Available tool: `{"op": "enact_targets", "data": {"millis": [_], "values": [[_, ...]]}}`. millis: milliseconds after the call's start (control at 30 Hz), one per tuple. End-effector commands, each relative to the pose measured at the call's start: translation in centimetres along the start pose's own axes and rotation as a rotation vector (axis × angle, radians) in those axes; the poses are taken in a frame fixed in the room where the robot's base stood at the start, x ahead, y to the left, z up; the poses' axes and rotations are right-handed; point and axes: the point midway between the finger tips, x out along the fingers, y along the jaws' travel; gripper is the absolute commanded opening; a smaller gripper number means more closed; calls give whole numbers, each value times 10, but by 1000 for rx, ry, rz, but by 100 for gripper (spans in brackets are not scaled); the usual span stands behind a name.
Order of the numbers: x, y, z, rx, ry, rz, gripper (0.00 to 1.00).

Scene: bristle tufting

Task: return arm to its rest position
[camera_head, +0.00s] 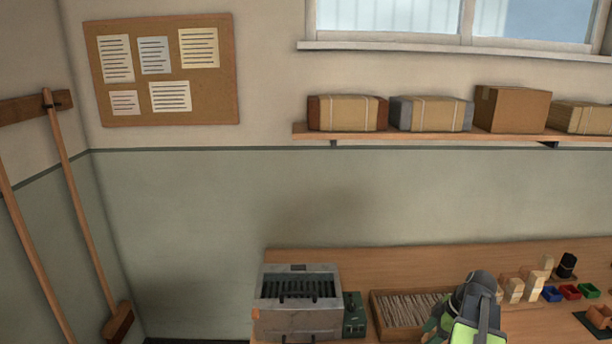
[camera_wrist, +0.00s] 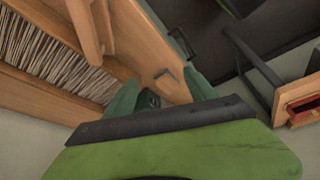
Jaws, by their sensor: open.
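My gripper (camera_wrist: 162,88) shows in the wrist view as two green fingers standing apart, with the wooden bench edge visible between them and nothing seen held. A broad green part of my own arm with a dark band fills the lower middle of that view. In the head view my arm is at the bottom, right of centre, over the bench, and my gripper (camera_head: 438,326) is partly hidden beside it. It is close to a wooden tray (camera_head: 376,312) packed with thin pale strips. The tray also shows at the left of the wrist view (camera_wrist: 40,99).
A grey machine (camera_head: 297,318) with dark slots stands left of the tray. Wooden blocks (camera_head: 514,289), small coloured bins (camera_head: 569,292) and a dark mat (camera_head: 590,322) are at the right on the bench (camera_head: 350,260). A shelf (camera_head: 420,136) with boxes is above.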

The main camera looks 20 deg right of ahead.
Motion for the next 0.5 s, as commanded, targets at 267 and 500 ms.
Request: {"op": "enact_targets", "data": {"millis": [267,500], "values": [[84,-65,-191,-265,-84,-137,65],[134,-155,-297,-209,-215,-162,65]]}}
